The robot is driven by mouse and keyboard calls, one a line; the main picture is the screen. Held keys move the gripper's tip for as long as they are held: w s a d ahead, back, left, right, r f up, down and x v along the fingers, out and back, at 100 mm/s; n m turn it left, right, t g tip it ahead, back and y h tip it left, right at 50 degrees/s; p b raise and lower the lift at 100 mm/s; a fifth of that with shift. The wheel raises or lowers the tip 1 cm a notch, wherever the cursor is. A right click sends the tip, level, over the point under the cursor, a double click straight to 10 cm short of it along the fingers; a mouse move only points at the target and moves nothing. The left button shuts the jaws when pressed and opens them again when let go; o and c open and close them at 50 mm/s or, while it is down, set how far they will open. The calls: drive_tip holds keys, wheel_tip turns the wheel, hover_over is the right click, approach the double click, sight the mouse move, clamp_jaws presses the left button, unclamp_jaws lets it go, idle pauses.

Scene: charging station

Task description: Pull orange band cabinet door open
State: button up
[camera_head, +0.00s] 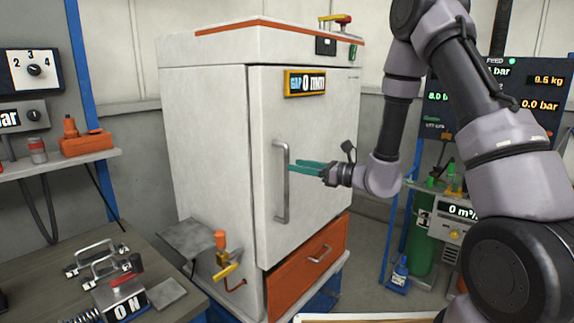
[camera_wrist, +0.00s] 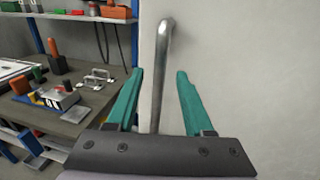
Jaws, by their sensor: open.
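The white cabinet has an orange band (camera_head: 237,26) along its top edge. Its front door (camera_head: 320,140) looks shut and carries a vertical metal bar handle (camera_head: 281,182) near its left edge. My gripper (camera_head: 293,166) has teal fingers and is level with the upper part of the handle, close to it. In the wrist view my gripper (camera_wrist: 158,85) is open, with the handle (camera_wrist: 160,75) showing between the two fingers and touching neither. How far the fingertips reach past the bar is hard to tell.
An orange drawer (camera_head: 308,258) with its own handle sits below the door. A blue-framed rack with a green cylinder (camera_head: 421,245) stands at the right.

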drive_tip(key=x, duration=0.4)
drive_tip(key=shift+w+a, duration=0.2)
drive_tip(key=shift+a, duration=0.15)
clamp_jaws()
idle(1.2)
